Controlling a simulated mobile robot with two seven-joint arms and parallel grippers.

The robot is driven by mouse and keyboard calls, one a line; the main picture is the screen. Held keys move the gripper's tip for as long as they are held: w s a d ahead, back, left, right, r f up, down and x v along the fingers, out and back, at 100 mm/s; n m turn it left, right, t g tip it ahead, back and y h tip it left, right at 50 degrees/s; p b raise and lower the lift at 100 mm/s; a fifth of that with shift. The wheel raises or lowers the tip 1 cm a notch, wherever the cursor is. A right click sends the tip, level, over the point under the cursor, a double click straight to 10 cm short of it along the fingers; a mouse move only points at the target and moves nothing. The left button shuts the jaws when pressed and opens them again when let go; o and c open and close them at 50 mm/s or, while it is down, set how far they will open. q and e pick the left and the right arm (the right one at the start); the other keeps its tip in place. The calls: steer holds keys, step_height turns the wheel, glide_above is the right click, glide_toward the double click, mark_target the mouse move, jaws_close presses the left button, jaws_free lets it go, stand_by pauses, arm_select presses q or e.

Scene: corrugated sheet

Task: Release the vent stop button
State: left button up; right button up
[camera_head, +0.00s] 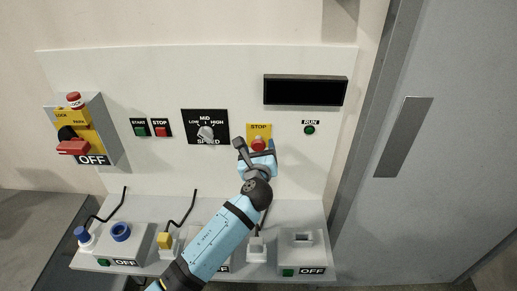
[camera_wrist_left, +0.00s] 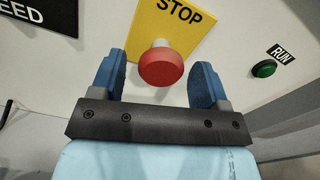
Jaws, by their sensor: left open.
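A red mushroom button (camera_head: 258,143) sits on a yellow plate marked STOP (camera_head: 259,128) on the upright panel. The button also shows large in the left wrist view (camera_wrist_left: 161,68). My left gripper (camera_head: 256,151) is in front of it and hides its lower part in the head view. In the left wrist view its two blue fingers (camera_wrist_left: 159,80) stand apart, one on each side of the button, with nothing held. I cannot tell whether the fingertips reach the button's depth. My right gripper is not in view.
A black speed dial (camera_head: 206,129) is left of the plate, with a green RUN button (camera_head: 310,130) to its right. A dark display (camera_head: 305,90) is above. Cabled plugs and sockets line the lower ledge (camera_head: 140,262). A grey door (camera_head: 445,150) stands at right.

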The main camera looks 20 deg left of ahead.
arm_select(q)
steer(key=shift+s, duration=0.15)
steer(key=shift+s+d+f, duration=0.1)
steer(key=shift+s+d, duration=0.05)
steer(key=shift+s, duration=0.2)
steer(key=b+v, duration=0.1)
steer(key=v, duration=1.2)
